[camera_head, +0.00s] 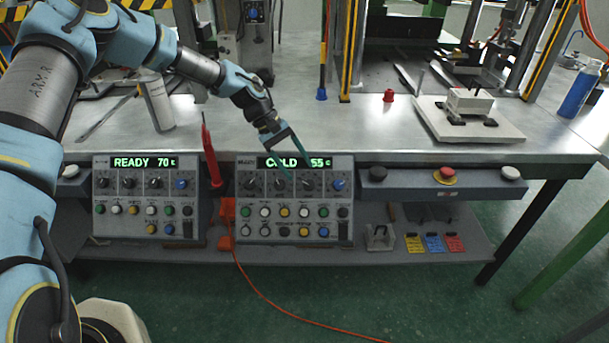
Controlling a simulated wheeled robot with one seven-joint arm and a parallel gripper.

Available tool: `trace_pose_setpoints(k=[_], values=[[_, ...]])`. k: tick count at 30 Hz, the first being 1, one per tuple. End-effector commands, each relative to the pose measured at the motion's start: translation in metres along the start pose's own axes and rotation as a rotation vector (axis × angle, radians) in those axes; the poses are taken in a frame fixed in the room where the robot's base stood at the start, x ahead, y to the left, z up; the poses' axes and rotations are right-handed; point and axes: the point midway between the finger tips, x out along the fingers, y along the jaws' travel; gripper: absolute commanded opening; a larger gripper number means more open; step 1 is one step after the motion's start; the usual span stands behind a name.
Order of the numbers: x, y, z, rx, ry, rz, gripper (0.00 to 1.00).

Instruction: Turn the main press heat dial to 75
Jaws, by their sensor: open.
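Two control panels hang at the front of the bench. The right panel (296,228) reads COLD 55 c in green, with a row of black dials, one of them the left dial (253,186), and a blue dial (338,185) at the row's right end. The left panel (145,225) reads READY 70 c and has a similar row with a blue dial (181,184). The small name labels are too small to read surely. My gripper (298,168) is open and empty in front of the right panel, its fingers partly covering the display and middle dials. Contact cannot be told.
A red pointed tool (210,150) stands upright between the panels, with an orange cable below. A white plate (480,130) with a mould lies on the bench. The floor in front is mostly clear.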

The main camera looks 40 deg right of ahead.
Motion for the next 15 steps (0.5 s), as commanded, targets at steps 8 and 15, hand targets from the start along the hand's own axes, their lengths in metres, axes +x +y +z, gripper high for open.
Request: trace_pose_setpoints(k=[8,15], values=[[0.041,0.001,0.001,0.0,-0.001,0.0,0.68],[0.052,0.0,0.0,0.001,0.002,-0.001,0.68]])
